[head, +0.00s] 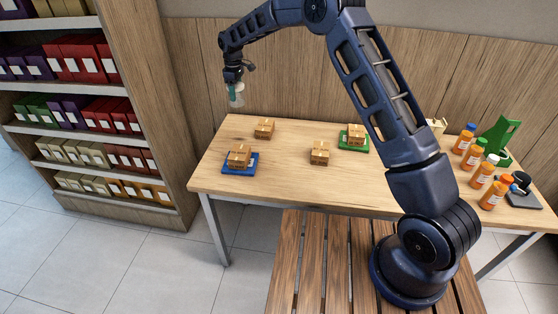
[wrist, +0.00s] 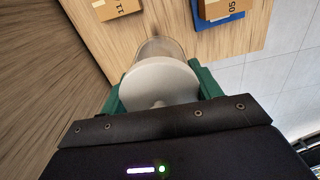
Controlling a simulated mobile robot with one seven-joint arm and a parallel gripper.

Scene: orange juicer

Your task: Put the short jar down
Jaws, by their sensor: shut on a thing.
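The short jar (wrist: 158,80) is a clear jar with a whitish round lid. It also shows in the head view (head: 237,98), hanging in the air off the far left corner of the table. My gripper (head: 234,86) is shut on it, with green fingers on both sides of the lid in the wrist view (wrist: 158,90). The jar is apart from the wooden table (head: 290,185). Its lower part is mostly hidden behind the lid in the wrist view.
Boxes stand on the table: one on a blue tray (head: 228,170), one on a green tray (head: 366,149), and two on bare wood (head: 264,129). Orange bottles (head: 480,173) and a green stand (head: 501,136) are at the right. A stocked shelf (head: 150,170) rises at the left.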

